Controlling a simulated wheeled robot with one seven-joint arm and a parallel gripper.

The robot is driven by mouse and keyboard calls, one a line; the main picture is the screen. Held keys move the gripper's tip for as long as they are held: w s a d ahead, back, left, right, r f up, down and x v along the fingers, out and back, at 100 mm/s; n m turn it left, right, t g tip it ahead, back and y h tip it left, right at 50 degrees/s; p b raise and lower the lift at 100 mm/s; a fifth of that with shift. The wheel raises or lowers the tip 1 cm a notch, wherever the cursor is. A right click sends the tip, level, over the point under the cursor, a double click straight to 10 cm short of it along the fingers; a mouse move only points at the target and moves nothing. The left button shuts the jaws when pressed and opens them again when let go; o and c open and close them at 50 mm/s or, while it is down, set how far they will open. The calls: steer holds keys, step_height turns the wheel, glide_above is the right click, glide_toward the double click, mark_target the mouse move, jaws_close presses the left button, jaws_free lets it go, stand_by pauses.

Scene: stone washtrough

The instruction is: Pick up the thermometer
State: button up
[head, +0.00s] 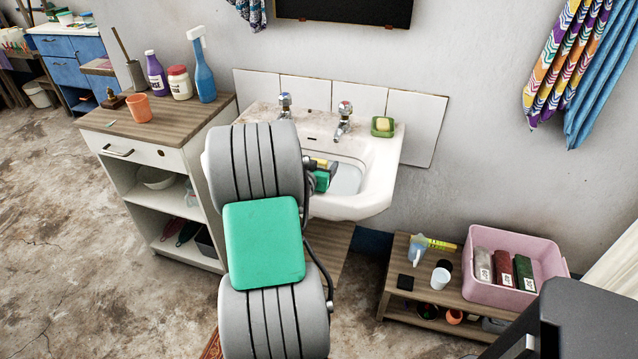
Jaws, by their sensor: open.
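A slim yellow-green strip with fine marks (441,243), which looks like the thermometer, lies on the low wooden bench (397,283) at the lower right. A pale blue object (418,246) is right beside its left end. My gripper (322,178) is at the stone basin, mostly hidden behind my own grey arm; only small dark and green parts show at the arm's right edge. It is open and well to the left of the bench. Its fingertips and anything between them cannot be made out.
The white washbasin (375,190) has two taps. A cabinet (160,140) stands left with bottles and an orange cup (139,107).

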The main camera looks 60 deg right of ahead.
jaws_close()
stand_by(0.7)
